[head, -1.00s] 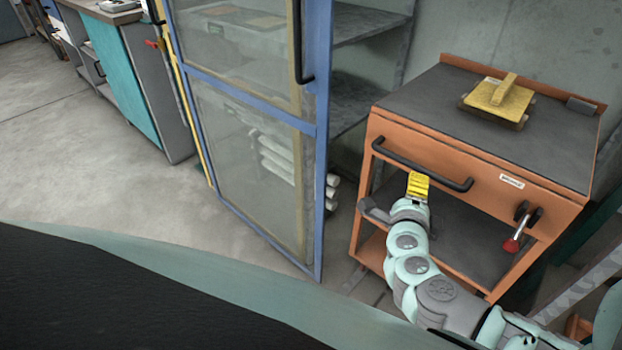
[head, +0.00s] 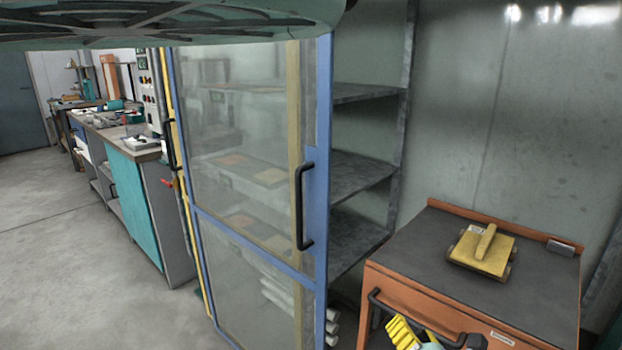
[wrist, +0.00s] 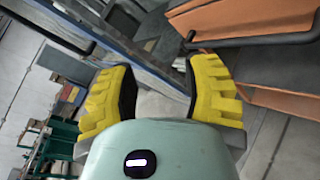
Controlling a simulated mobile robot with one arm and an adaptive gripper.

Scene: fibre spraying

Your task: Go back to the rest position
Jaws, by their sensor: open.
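My gripper (head: 408,334) shows at the bottom edge of the head view, in front of the orange cabinet. Only its yellow finger pads and a bit of its pale green body are in frame there. In the wrist view its two yellow fingers (wrist: 160,98) stand wide apart with nothing between them, so it is open and empty. Most of my arm is out of the head view.
An orange cabinet (head: 440,302) with a black handle carries a yellow tool (head: 483,252) on its dark top. A blue-framed glass door (head: 322,225) stands left of it, before grey shelves (head: 360,172). A workbench (head: 150,215) runs along the left; the floor (head: 75,240) there is clear.

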